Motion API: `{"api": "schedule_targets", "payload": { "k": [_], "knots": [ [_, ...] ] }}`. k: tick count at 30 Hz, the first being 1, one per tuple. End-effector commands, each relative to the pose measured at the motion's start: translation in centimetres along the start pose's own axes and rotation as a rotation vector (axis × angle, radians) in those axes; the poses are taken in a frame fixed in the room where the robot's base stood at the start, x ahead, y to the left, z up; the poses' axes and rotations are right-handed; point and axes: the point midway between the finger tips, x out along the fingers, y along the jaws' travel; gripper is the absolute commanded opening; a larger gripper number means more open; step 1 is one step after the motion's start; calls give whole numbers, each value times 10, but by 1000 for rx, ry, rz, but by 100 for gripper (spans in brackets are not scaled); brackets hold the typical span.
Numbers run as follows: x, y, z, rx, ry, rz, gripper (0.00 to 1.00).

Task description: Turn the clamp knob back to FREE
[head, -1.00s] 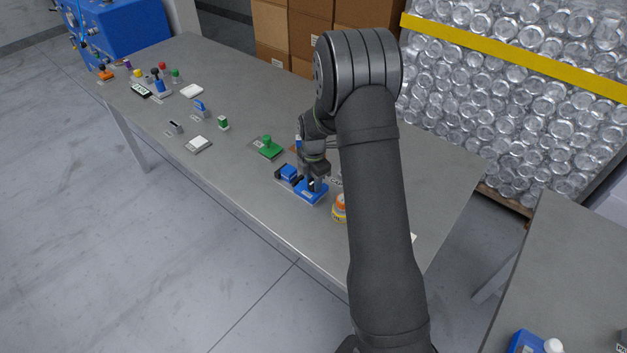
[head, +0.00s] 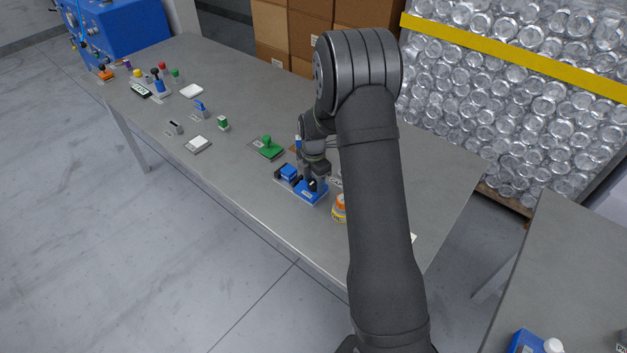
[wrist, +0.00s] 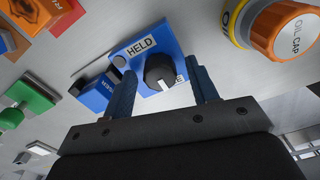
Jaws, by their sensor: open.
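The clamp knob (wrist: 160,72) is black with a white pointer line, on a blue plate (wrist: 151,44). A HELD label (wrist: 139,46) sits at the plate's upper left; a second label (wrist: 180,79), partly hidden by the knob, shows only its ending. The pointer line faces the gripper side, near that second label. My gripper (wrist: 163,74) is open, one finger on each side of the knob, with gaps visible. In the head view my gripper (head: 317,178) is over the blue plate (head: 309,195), and the arm hides part of the area.
An orange-capped oil container (wrist: 279,30) stands close right of the plate. A blue block (wrist: 95,92) is just left, and a green stamp-like piece (head: 268,146) lies farther left. Several small fixtures stand at the table's far left end. The bare table front is clear.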

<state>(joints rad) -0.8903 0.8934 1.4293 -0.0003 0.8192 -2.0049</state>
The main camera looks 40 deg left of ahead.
Motion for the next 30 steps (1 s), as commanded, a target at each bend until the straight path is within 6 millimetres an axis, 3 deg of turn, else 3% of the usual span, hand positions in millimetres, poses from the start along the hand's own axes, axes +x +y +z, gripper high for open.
{"api": "schedule_targets", "payload": {
  "k": [7,21,30],
  "knots": [
    [-19,1,0,0,-2,4,53],
    [-130,1,0,0,-2,4,53],
    [-170,0,0,0,-1,1,53]
  ]
}}
